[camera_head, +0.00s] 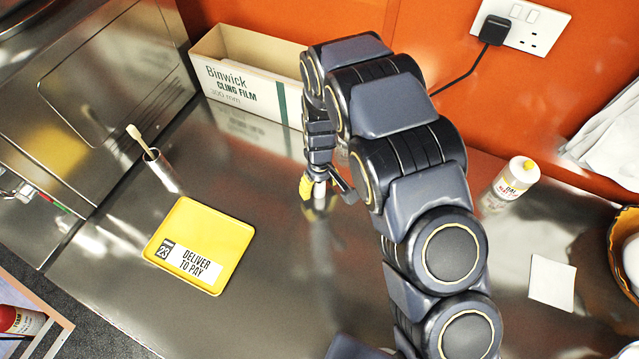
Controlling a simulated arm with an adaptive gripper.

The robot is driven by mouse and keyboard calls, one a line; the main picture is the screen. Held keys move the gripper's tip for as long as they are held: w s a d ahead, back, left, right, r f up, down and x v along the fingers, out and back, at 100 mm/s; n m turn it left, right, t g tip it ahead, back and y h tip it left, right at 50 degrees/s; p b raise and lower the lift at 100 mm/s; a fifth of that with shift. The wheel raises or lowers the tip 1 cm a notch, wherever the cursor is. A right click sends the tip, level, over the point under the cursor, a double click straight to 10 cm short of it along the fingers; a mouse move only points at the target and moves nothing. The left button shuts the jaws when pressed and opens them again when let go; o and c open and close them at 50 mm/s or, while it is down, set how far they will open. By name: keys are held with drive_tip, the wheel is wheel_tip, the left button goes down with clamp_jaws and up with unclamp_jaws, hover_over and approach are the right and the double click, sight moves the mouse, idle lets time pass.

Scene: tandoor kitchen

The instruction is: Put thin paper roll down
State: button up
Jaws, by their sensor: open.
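My gripper (327,188) is low over the steel counter in the middle of the view, in front of the cling film box. Its fingers are apart, with yellow showing at their tips. A small pale, shiny upright shape (320,196) shows between the fingers; it may be the thin paper roll, but it is too small and covered to be sure. I cannot tell whether it touches the fingers or stands on the counter. No other paper roll is clear in view.
A yellow tray (228,233) with a printed card lies left of my gripper. A metal cup (165,175) with a brush stands behind it. The cling film box (253,95) is at the wall. A bottle (507,184) and white square (551,282) are right.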

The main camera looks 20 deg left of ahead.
wheel_tip(320, 180, up, 11)
drive_tip(key=shift+r, duration=0.6)
drive_tip(key=s+d+r+m, duration=0.2)
drive_tip(key=d+r+m, duration=0.1)
drive_tip(key=d+r, duration=0.4)
drive_tip(key=s+d+r+m, duration=0.2)
drive_tip(key=d+r, duration=0.2)
drive_tip(key=d, duration=0.5)
drive_tip(key=s+d+r+m+g, duration=0.1)
drive_tip(key=s+d+r+m, duration=0.2)
drive_tip(key=s+d, duration=0.2)
drive_tip(key=s+d+r+m, duration=0.2)
drive_tip(key=s+d, duration=0.4)
drive_tip(key=s, duration=0.5)
drive_tip(key=shift+s+r+m+g, duration=0.2)
drive_tip(key=shift+r+m+g, duration=0.2)
drive_tip(key=shift+m, duration=0.2)
